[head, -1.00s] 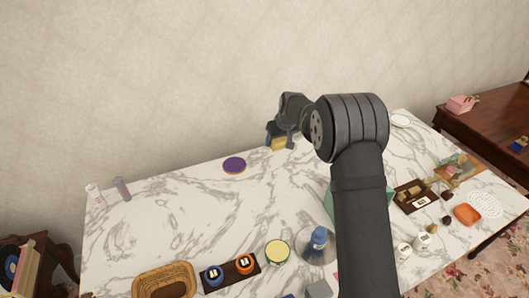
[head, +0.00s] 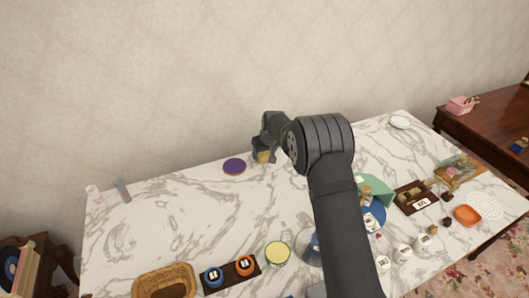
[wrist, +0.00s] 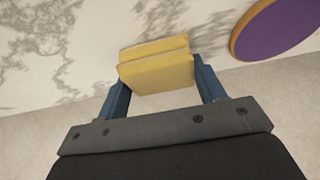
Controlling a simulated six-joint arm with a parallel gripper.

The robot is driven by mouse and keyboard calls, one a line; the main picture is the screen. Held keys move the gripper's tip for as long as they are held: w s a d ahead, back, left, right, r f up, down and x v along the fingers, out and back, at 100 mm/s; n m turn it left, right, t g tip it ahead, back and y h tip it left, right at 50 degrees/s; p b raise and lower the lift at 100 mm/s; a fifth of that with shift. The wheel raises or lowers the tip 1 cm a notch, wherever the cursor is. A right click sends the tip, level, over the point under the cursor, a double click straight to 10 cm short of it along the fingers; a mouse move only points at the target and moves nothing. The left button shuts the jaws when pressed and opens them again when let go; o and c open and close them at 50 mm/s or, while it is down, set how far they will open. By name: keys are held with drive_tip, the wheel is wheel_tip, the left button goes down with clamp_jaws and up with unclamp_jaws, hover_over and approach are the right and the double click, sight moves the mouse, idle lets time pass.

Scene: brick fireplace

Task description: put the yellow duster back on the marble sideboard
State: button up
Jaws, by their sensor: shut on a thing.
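The yellow duster (wrist: 156,70) is a folded yellow block between the two blue fingers of my gripper (wrist: 158,88) in the wrist view. My gripper is shut on it. In the head view the duster (head: 263,157) shows as a small yellow patch under my gripper (head: 262,152), near the back edge of the marble sideboard (head: 200,215). The white, grey-veined sideboard top also shows behind the duster in the wrist view (wrist: 40,60). I cannot tell whether the duster touches the top.
A purple disc (head: 234,167) lies just left of my gripper; it also shows in the wrist view (wrist: 280,28). A wicker basket (head: 165,281), a yellow-lidded tin (head: 278,253) and several small items stand nearer the front. The left-middle top is clear. The wall rises behind.

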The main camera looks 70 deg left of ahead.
drive_tip(key=shift+f, duration=0.2)
drive_tip(key=o, duration=0.9)
drive_tip(key=shift+r, duration=0.1)
drive_tip(key=v, duration=1.2)
drive_tip(key=shift+r, duration=0.15)
drive_tip(key=shift+a, duration=0.1)
drive_tip(key=x, duration=1.2)
drive_tip(key=shift+f, duration=0.35)
drive_tip(key=shift+r, duration=1.35)
